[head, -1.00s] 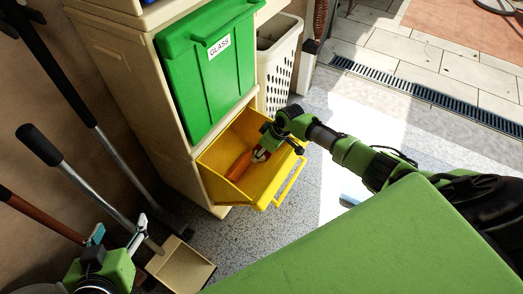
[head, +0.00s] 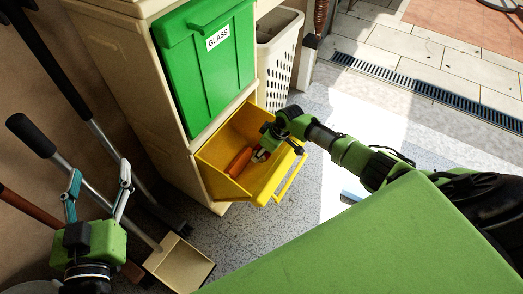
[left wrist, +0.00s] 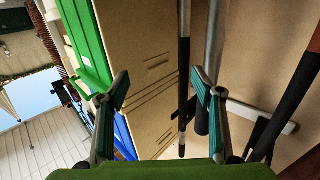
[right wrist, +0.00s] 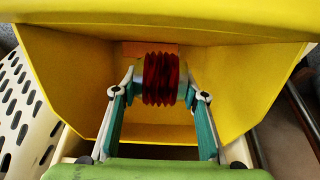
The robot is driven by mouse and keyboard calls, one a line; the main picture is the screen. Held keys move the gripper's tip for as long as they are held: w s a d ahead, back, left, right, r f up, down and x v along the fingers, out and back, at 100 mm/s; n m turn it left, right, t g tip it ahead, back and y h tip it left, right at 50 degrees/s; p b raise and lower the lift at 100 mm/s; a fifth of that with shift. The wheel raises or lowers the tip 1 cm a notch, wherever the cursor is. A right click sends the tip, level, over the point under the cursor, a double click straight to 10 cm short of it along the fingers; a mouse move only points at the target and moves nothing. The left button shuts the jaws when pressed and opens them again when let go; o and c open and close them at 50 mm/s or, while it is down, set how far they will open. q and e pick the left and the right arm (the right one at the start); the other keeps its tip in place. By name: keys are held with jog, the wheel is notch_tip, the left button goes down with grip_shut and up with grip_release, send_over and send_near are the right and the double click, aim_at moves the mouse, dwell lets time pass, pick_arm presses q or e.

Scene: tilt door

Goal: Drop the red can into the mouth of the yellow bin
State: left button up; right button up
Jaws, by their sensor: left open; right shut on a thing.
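The yellow bin (head: 272,186) is tilted open low on the beige cabinet, with its mouth facing up. My right gripper (head: 261,153) is inside the mouth. In the right wrist view its fingers are shut on the red can (right wrist: 161,79), which has ribbed red sides and pale metal ends. The can lies crosswise between the fingertips, with the bin's yellow walls around it. In the head view the can is small and mostly hidden by the gripper. My left gripper (head: 98,190) is open and empty at the lower left, away from the bin.
An orange object (head: 239,161) shows inside the yellow bin. A green bin labelled GLASS (head: 208,70) is above it, and a white perforated basket (head: 279,60) stands behind. Long-handled tools and a dustpan (head: 180,263) are at the left, near my left gripper.

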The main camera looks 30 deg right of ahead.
notch_tip(320, 180, down, 3)
jog(key=shift+r+b, duration=0.1)
jog(key=shift+b, duration=0.85)
pick_arm(q)
notch_tip(320, 180, up, 12)
jog(key=s+t+h, duration=0.2)
jog(key=t, duration=0.4)
jog(key=shift+s+d+f, duration=0.25)
jog(key=shift+s+d, duration=0.05)
jog(key=shift+d, duration=0.15)
pick_arm(e)
jog(key=o, duration=1.1)
jog(key=v, duration=1.1)
jog(key=shift+s+r, duration=0.2)
jog(key=shift+r, duration=0.1)
